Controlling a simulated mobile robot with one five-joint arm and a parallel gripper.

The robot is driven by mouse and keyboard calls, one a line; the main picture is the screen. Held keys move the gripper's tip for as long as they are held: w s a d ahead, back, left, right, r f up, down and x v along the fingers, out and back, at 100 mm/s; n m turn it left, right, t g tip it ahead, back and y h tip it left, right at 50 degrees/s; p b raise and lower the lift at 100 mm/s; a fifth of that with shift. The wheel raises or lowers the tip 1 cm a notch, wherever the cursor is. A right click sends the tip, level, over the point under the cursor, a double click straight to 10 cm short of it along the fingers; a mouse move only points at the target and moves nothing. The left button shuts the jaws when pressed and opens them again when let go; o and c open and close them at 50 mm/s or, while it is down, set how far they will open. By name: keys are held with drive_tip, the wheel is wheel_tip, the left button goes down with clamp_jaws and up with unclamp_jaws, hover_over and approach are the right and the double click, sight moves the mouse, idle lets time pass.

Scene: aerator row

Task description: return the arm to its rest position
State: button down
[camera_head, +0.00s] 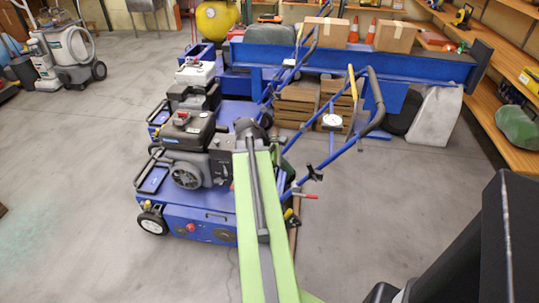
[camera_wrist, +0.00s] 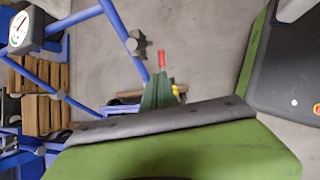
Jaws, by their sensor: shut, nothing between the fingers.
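My green arm reaches forward from the bottom of the head view over the near blue aerator (camera_head: 185,213). The far end of the arm is dark and lies beside the aerator's engine (camera_head: 185,160). The gripper itself is not clear in the head view, being largely behind the arm. In the wrist view my gripper (camera_wrist: 157,80) shows as a narrow dark green taper, shut and empty. In that picture its tip lies just below a red-gripped lever (camera_wrist: 162,58); I cannot tell the gap in depth. The lever also shows right of the arm in the head view (camera_head: 305,196).
The aerator's blue handlebar (camera_head: 372,105) and round gauge (camera_head: 332,121) rise right of the arm. More blue machines stand behind. A blue bench (camera_head: 400,63) carries cardboard boxes (camera_head: 395,36) and orange cones. Wooden shelves (camera_head: 500,125) line the right.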

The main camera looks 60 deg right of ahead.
drive_tip(key=shift+w, duration=0.1)
drive_tip(key=w+a+f+n+t, duration=0.2)
drive_tip(key=w+a+n+t, duration=0.25)
drive_tip(key=w+a, duration=2)
drive_tip(key=w+a+f+m+y, duration=0.15)
drive_tip(key=a+m, duration=0.25)
drive_tip(key=a, duration=0.9)
drive_tip(key=w+a+f+m+y, duration=0.1)
drive_tip(key=w+a+m+y, duration=0.3)
drive_tip(key=a, duration=1)
wheel_tip(320, 180, up, 18)
drive_tip(key=s+m+p, duration=0.1)
drive_tip(key=s+p, duration=0.1)
drive_tip(key=p, duration=1.5)
drive_tip(key=shift+s+d+f+t+h+p, duration=0.15)
drive_tip(key=shift+s+d+t+h+p, duration=0.05)
drive_tip(key=shift+d+t+h+p, duration=0.2)
drive_tip(key=shift+a+m, duration=0.1)
drive_tip(key=shift+m, duration=0.15)
